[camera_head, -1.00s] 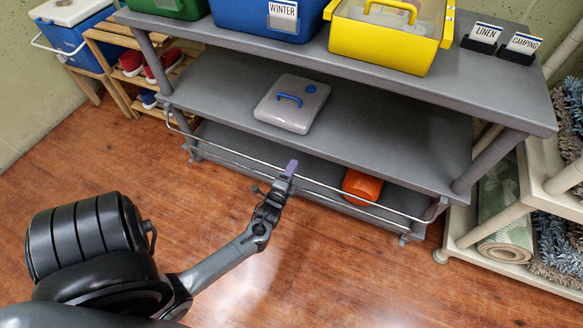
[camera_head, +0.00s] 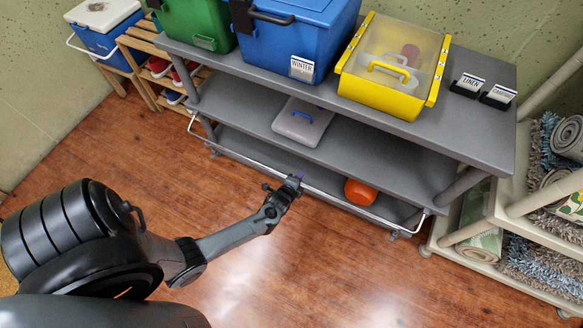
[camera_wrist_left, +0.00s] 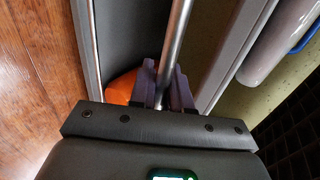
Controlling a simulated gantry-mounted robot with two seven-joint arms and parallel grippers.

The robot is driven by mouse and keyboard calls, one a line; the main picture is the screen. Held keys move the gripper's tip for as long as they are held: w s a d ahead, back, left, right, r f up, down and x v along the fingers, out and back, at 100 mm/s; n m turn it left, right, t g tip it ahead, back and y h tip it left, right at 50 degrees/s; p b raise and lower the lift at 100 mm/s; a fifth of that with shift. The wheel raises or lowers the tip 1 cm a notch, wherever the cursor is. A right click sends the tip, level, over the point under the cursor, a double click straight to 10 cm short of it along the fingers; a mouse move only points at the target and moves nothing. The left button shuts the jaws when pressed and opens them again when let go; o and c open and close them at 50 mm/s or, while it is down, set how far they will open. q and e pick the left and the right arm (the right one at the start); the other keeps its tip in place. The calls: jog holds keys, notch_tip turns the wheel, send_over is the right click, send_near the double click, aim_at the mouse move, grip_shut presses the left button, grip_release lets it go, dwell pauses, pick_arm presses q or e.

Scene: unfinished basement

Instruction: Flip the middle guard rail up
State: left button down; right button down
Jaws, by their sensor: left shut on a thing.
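The guard rail (camera_head: 243,159) is a thin metal bar along the front of the grey shelf unit, near its bottom shelf. My left gripper (camera_head: 293,180) reaches it near the middle of its length. In the left wrist view the rail (camera_wrist_left: 178,40) runs between the two purplish fingers (camera_wrist_left: 163,88), and the gripper is shut on it. The exact contact at the fingertips is partly hidden. My right gripper is not in view.
A grey case with a blue handle (camera_head: 302,122) lies on the middle shelf. An orange object (camera_head: 361,191) is on the bottom shelf behind the rail. Green (camera_head: 195,22), blue (camera_head: 300,35) and yellow (camera_head: 385,65) boxes stand on top. The wooden floor in front is clear.

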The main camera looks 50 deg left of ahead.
pick_arm(q)
jog(key=r+g+h+p, duration=0.1)
jog(key=g+p, duration=0.1)
jog(key=p, duration=0.1)
jog(key=r+g+h+p, duration=0.1)
jog(key=r+g+p, duration=0.1)
jog(key=p, duration=0.2)
jog(key=s+r+g+p, duration=0.1)
jog(key=r+p, duration=0.1)
jog(key=p, duration=0.1)
jog(key=shift+d+g+h+p, duration=0.2)
jog(key=shift+g+h+p, duration=0.2)
jog(key=shift+r+g+h+p, duration=0.35)
jog(key=shift+g+h+p, duration=0.1)
jog(key=shift+g, duration=0.35)
jog(key=shift+w+r+g+h, duration=0.1)
jog(key=shift+r+g+h, duration=0.3)
jog(key=shift+g, duration=0.3)
jog(key=w+a+r+g, duration=0.1)
jog(key=w+r, duration=0.2)
jog(key=r, duration=0.2)
jog(key=shift+w+a+g+h, duration=0.25)
jog(key=shift+w+g+h, duration=0.05)
jog(key=shift+g+h, duration=0.15)
